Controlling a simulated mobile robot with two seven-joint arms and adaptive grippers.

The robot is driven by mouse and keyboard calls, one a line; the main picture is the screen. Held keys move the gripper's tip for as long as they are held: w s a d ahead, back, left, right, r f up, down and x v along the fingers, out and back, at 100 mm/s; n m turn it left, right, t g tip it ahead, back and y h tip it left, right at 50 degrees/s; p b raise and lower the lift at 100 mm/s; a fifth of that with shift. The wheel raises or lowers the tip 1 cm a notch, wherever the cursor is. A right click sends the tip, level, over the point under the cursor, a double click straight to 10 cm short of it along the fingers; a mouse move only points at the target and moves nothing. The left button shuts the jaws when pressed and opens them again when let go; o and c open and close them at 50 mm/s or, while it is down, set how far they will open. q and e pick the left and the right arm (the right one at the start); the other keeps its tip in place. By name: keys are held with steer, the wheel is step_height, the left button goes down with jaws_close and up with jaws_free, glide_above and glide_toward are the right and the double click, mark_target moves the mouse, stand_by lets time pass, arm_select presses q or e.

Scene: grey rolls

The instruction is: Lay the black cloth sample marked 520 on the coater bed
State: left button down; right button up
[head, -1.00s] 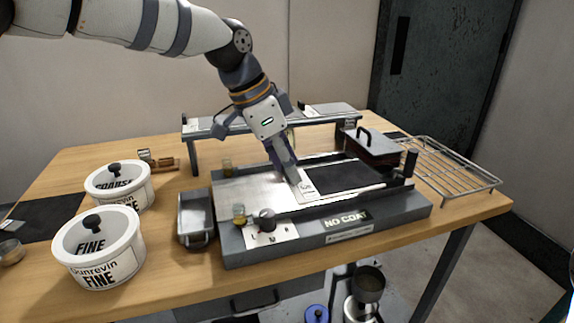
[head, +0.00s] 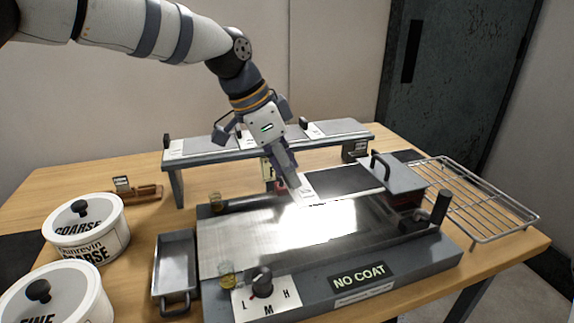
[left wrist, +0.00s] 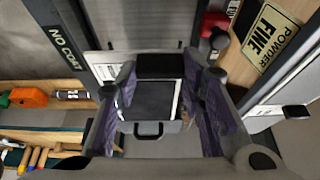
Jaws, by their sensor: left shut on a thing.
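My left gripper (head: 290,188) is shut on the pale label end of a black cloth sample (head: 345,179). The cloth stretches to the right from the fingertips, along the far edge of the coater bed (head: 235,232). Its number is too small to read, and I cannot tell its height above the bed. The block with a handle (head: 396,176) hides the cloth's right part. The bed's metal top is bare and shiny in front of the cloth. My right gripper is not in view.
A raised shelf (head: 238,150) with several samples stands behind the bed. A wire rack (head: 480,205) is at the right. A metal tray (head: 175,265) and the COARSE jar (head: 84,225) and FINE jar (head: 60,295) are at the left. A knob (head: 262,282) sits on the bed's front.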

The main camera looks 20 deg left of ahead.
arm_select(q)
steer(key=shift+f, duration=3.95)
steer(key=shift+f, duration=0.3)
steer(key=c, duration=1)
jaws_free()
steer(key=v, duration=1.2)
